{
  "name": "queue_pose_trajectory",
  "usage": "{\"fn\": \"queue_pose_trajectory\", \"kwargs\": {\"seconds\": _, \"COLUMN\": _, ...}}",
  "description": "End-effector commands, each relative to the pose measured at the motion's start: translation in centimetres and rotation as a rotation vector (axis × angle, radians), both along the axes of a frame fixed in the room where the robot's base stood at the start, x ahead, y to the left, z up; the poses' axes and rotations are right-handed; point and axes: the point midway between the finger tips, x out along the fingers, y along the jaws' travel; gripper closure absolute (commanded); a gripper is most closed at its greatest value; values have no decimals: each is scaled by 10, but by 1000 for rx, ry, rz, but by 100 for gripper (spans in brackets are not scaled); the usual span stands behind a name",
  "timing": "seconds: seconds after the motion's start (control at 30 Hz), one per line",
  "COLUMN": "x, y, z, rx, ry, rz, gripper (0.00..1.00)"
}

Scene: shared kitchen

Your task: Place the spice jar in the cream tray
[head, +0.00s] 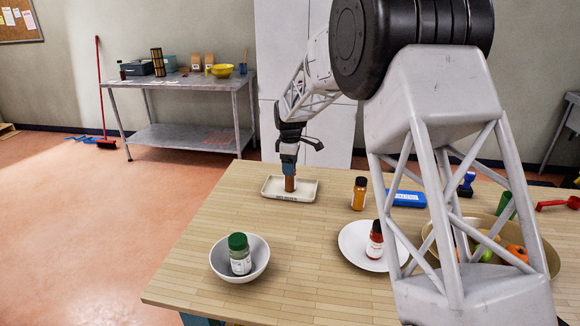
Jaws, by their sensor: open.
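The cream tray (309,195) lies on the wooden table near its far left edge. A brown spice jar (290,184) stands upright in the tray, near its middle. My gripper (289,172) points down right over this jar, with its fingertips at the jar's upper part. It is open; the fingers hide the jar's top, and whether they touch it is too small to tell. Other jars are an orange-brown one with a black lid (359,195) on the table, a red one (375,242) on a white plate and a green-lidded one (240,256) in a bowl.
The grey-white bowl (222,270) is at the front left and the white plate (352,247) at the middle. A blue box (407,198) and a large tan bowl (548,262) with fruit are at the right, partly behind my arm. The table between tray and bowl is clear.

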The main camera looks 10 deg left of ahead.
Motion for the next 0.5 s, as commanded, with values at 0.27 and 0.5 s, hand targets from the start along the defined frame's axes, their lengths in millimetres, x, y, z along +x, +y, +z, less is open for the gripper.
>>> {"fn": "queue_pose_trajectory", "kwargs": {"seconds": 0.27, "x": 0, "y": 0, "z": 34, "rx": 1, "ry": -2, "rz": 0, "gripper": 29}}
{"fn": "queue_pose_trajectory", "kwargs": {"seconds": 0.5, "x": 0, "y": 0, "z": 74, "rx": 1, "ry": -3, "rz": 0, "gripper": 29}}
